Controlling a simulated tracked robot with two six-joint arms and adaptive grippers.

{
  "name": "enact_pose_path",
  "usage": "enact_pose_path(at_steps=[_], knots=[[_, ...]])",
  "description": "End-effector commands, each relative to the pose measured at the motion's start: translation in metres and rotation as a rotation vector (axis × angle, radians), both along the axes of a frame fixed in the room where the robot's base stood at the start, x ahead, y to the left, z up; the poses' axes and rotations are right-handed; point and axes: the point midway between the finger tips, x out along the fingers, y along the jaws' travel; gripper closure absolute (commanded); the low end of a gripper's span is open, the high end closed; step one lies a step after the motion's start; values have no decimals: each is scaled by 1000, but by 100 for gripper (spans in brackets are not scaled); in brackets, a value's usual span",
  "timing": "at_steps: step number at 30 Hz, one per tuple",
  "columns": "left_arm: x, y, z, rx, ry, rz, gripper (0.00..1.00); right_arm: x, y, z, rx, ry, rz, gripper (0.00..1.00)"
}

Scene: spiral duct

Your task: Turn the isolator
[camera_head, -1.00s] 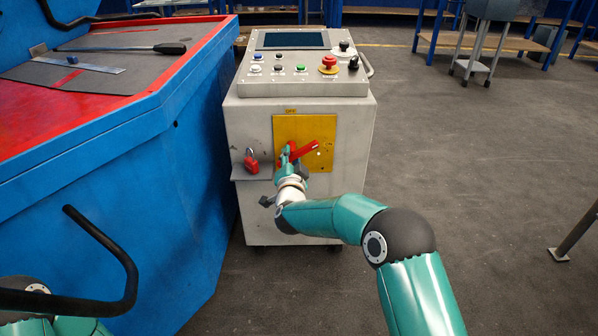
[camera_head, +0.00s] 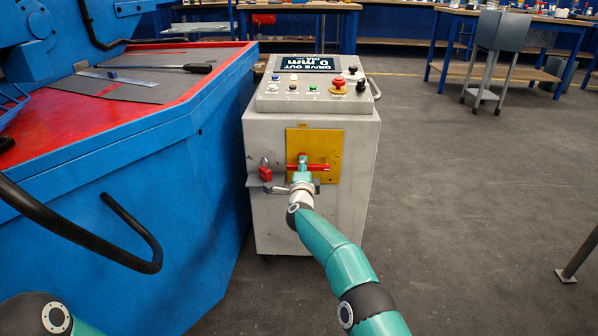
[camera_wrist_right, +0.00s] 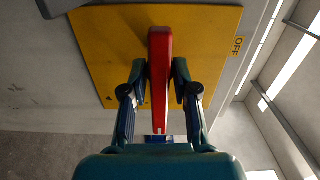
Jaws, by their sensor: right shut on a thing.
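The isolator's red handle (camera_head: 322,167) lies about level across a yellow plate (camera_head: 330,140) on the front of the grey control cabinet (camera_head: 275,225). My right gripper (camera_head: 303,165) is in front of the plate, shut on the handle. In the right wrist view the red handle (camera_wrist_right: 160,70) runs between the two fingers of the gripper (camera_wrist_right: 160,88). Beside the yellow plate (camera_wrist_right: 105,60) there, a small label (camera_wrist_right: 238,47) reads OFF. The gripper hides part of the handle in the head view. My left gripper is out of view.
A red padlock (camera_head: 265,173) hangs left of the plate. The cabinet's screen (camera_head: 318,65) reads DRIVE OUT and 0 mm, above several buttons and a red emergency stop (camera_head: 339,86). A blue machine (camera_head: 170,185) stands close on the left. The floor (camera_head: 470,190) to the right is mostly open.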

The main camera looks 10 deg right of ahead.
Motion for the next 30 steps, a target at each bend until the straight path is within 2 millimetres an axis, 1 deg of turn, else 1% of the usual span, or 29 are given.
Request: enact_pose_path(at_steps=[1, 7, 18, 19, 21, 22, 30], knots=[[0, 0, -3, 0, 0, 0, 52, 1, -9, -3, 21, -5, -19, 100], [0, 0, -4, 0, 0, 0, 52, 1, -4, -2, 56, -9, -12, 100], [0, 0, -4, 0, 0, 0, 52, 2, 1, -3, 59, -9, -5, 100], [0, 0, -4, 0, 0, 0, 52, 2, 1, -3, 60, -8, -4, 70], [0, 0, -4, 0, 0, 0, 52, 2, 2, -3, 59, -7, -3, 58], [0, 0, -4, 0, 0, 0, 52, 2, 2, -3, 59, -7, -2, 56], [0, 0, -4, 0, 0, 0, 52, 2, 7, -3, 56, -7, 5, 56]])
